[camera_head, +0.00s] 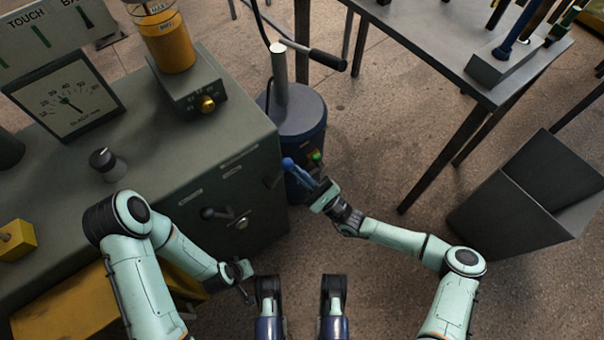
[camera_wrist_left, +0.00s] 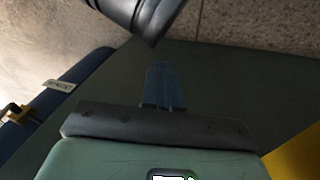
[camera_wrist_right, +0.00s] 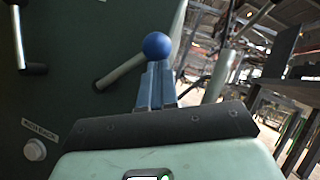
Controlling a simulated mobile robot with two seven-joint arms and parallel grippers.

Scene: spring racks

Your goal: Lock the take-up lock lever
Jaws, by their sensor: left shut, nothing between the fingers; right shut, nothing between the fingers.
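A lever with a pale metal rod and a blue ball knob (camera_wrist_right: 157,45) stands out from the dark green cabinet face in the right wrist view; I take it for the take-up lock lever. The knob also shows in the head view (camera_head: 288,163). My right gripper (camera_wrist_right: 157,75) is shut and empty, its blue fingertips just below the knob; I cannot tell whether they touch it. My left gripper (camera_wrist_left: 163,80) is shut and empty, low beside the cabinet front, its fingers against a dark green background. It shows only small in the head view.
The cabinet (camera_head: 130,150) carries a dial gauge (camera_head: 66,98) and a black knob (camera_head: 107,162). A black-handled lever (camera_head: 216,212) juts from its front. A blue drum with a post (camera_head: 280,85) stands behind. A table (camera_head: 440,35) and grey bin (camera_head: 520,215) are at right; floor between is clear.

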